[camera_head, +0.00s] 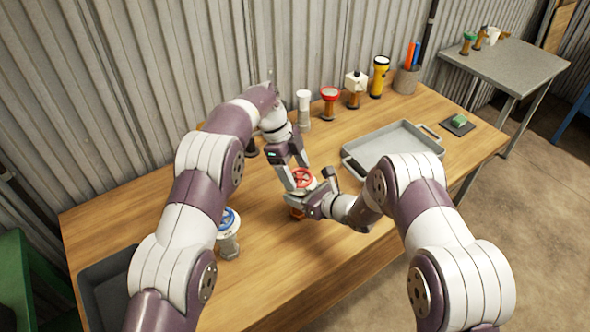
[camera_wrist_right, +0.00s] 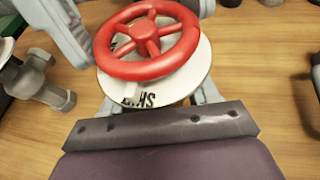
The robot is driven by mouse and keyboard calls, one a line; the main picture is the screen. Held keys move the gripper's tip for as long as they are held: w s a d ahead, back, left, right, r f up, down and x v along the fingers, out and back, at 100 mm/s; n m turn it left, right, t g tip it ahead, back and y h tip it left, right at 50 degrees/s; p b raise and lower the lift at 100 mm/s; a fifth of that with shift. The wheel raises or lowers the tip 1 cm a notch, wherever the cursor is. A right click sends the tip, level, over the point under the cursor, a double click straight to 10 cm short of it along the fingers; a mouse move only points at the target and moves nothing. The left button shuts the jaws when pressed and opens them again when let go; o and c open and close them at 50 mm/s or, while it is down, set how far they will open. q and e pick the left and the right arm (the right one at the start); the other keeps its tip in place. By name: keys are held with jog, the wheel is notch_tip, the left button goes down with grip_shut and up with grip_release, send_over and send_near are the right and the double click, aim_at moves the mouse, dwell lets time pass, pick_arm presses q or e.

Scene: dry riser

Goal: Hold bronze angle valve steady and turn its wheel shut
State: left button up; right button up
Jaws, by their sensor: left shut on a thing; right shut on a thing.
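The bronze angle valve (camera_head: 296,212) stands on the wooden table, mostly hidden behind my right gripper. Its red wheel (camera_head: 303,176) is on top and shows clearly in the right wrist view (camera_wrist_right: 147,40), above a white lettered disc (camera_wrist_right: 165,80). My left gripper (camera_head: 298,182) reaches down from behind and is shut on the red wheel, with a finger at either side of it. My right gripper (camera_head: 308,203) comes in from the right, low, and is shut on the valve body beneath the disc. The disc hides the grip itself in the wrist view.
A blue-wheeled grey valve (camera_head: 228,235) stands left of my grippers. A grey tray (camera_head: 350,163) lies to the right. Along the back stand a red-topped valve (camera_head: 329,101), a white-topped fitting (camera_head: 304,108) and a yellow torch (camera_head: 379,76). A dark tray (camera_head: 92,272) is at left. The table front is clear.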

pick_arm(q)
jog(key=o, duration=1)
jog(key=shift+o, duration=0.2)
jog(key=v, duration=0.7)
jog(key=shift+r, duration=0.25)
pick_arm(e)
jog(key=o, duration=1.6)
jog(key=shift+c, duration=0.2)
